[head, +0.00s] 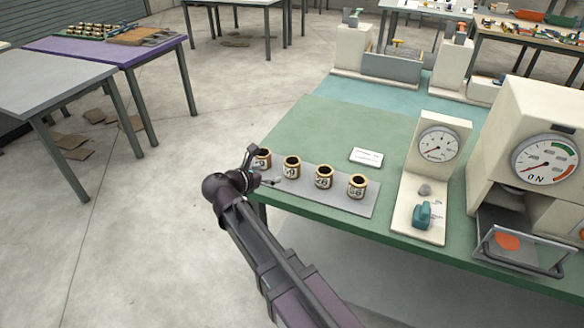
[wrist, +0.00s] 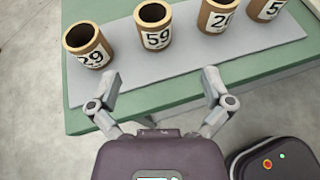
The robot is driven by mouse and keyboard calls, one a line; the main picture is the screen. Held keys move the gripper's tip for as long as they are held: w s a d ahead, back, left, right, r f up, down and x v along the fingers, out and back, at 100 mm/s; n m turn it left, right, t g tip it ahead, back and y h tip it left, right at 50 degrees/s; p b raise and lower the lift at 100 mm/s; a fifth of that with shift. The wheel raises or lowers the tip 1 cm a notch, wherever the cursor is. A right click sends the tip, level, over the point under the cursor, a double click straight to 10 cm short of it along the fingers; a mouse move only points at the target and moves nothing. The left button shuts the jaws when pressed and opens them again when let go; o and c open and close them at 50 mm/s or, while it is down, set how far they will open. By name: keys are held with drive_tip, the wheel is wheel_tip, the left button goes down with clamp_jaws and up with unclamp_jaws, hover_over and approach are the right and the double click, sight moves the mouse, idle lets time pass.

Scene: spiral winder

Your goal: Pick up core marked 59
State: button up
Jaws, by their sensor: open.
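The core marked 59 (wrist: 152,28) stands upright on a grey pad (wrist: 180,58), second from the left in the wrist view. It is a brown hollow cylinder with a white label. It is also second from the left in the head view (head: 291,168). My gripper (wrist: 160,78) is open and empty, with its fingers spread wide. The core marked 59 stands beyond the fingertips, roughly in line with the gap and apart from them. In the head view my gripper (head: 264,168) is at the left end of the pad, partly covering the leftmost core.
A core marked 29 (wrist: 88,46) stands left of it, near the left fingertip. A core marked 26 (wrist: 216,17) and another core (head: 357,187) stand to its right. Behind is a white card (head: 366,157); right is a gauge stand (head: 437,150). The green table edge is close.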

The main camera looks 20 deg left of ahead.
sight(288, 166)
drive_tip(key=shift+a+r, duration=0.1)
drive_tip(key=shift+a, duration=0.15)
drive_tip(key=b+x, duration=0.3)
drive_tip(key=x, duration=0.4)
drive_tip(key=shift+w, duration=0.1)
drive_tip(key=shift+w+d+f, duration=0.25)
drive_tip(key=shift+w+f, duration=0.05)
drive_tip(key=shift+w, duration=0.25)
